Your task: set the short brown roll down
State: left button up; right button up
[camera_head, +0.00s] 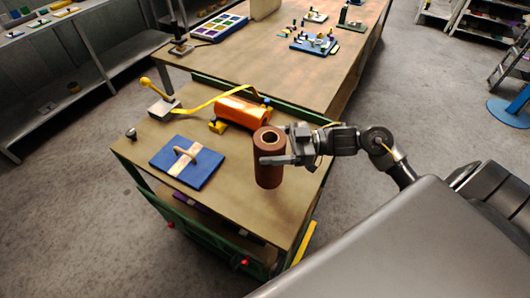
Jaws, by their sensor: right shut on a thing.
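The short brown roll (269,171) is upright, with its hollow core showing at the top. My right gripper (275,155) is shut around the roll's upper part, coming in from the right. The roll is over the right part of the near wooden bench top (225,215). I cannot tell whether its lower end touches the bench. My left gripper is not in view.
An orange roll (243,112) lies in a holder just behind the brown roll. A blue plate with a handle (187,162) lies to the left. A yellow-knobbed device (160,99) stands at the back left. The bench front is clear.

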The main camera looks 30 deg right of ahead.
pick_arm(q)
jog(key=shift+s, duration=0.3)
pick_arm(e)
jog(key=shift+w+a+f, duration=0.2)
jog(key=shift+f, duration=0.1)
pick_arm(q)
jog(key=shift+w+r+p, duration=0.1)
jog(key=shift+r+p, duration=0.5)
pick_arm(e)
jog(key=shift+w+a+f, duration=0.1)
jog(key=shift+a+f, duration=0.05)
jog(key=shift+f, duration=0.85)
jog(key=shift+w+a+f, duration=0.1)
jog(key=shift+f, duration=0.85)
jog(key=o, duration=1.7)
jog(key=shift+f, duration=0.2)
